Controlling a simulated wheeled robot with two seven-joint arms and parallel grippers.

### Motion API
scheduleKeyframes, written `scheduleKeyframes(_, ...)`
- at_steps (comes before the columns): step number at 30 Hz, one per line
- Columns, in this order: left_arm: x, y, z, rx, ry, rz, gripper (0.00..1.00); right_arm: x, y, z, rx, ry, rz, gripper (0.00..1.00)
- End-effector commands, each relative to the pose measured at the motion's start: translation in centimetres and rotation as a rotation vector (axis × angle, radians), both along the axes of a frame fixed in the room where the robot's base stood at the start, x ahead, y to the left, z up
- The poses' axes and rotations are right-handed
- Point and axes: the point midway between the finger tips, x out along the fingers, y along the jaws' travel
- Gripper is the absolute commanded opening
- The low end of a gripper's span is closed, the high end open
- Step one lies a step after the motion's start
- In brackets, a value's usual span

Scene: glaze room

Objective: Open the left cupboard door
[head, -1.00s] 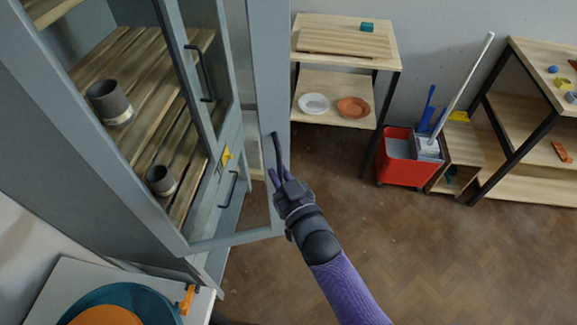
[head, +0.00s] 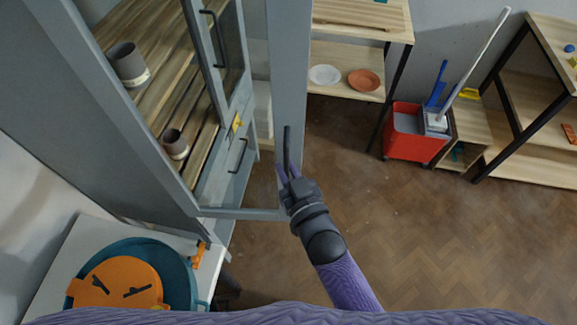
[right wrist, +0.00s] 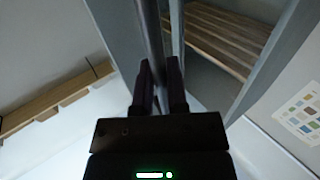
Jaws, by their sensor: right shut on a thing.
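The grey cupboard's left door (head: 285,75) stands swung out from the cupboard (head: 150,165), a glazed frame with a dark upright bar handle (head: 287,142). My right gripper (head: 289,178) is shut on the lower part of this handle. In the right wrist view, the handle (right wrist: 152,35) runs up from between the fingers of my right gripper (right wrist: 160,78). The cupboard's other door (head: 222,50) appears closed, with its own dark handle. My left gripper is not in view.
Two grey-brown cups (head: 125,62) (head: 174,144) stand on the cupboard's slatted shelves. A red mop bucket (head: 405,140) stands beyond; the wood floor right of my arm is clear.

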Motion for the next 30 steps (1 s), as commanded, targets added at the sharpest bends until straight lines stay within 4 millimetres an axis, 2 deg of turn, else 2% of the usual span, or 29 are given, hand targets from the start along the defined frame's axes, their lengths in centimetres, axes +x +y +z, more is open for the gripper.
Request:
scheduleKeyframes(1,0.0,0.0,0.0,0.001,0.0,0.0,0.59,0.0,0.1,0.0,0.001,-0.002,0.001,0.0)
scheduleKeyframes(2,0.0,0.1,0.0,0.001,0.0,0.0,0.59,0.0,0.1,0.0,0.001,-0.002,0.001,0.19)
scheduleKeyframes(6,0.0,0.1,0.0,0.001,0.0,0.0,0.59,0.0,0.0,0.0,0.0,-0.001,0.001,0.49)
scheduleKeyframes(14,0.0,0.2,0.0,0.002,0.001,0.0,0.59,0.0,0.0,0.0,0.0,0.0,0.0,0.49)
scheduleKeyframes(17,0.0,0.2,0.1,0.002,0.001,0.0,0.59,-0.7,-0.3,0.0,0.0,0.001,0.0,0.49)
scheduleKeyframes(27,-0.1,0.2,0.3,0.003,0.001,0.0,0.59,-7.5,-3.3,-0.1,-0.001,0.003,0.001,0.49)
scheduleKeyframes(30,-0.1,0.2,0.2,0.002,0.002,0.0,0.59,-8.6,-3.8,-0.1,0.0,0.001,0.0,0.49)
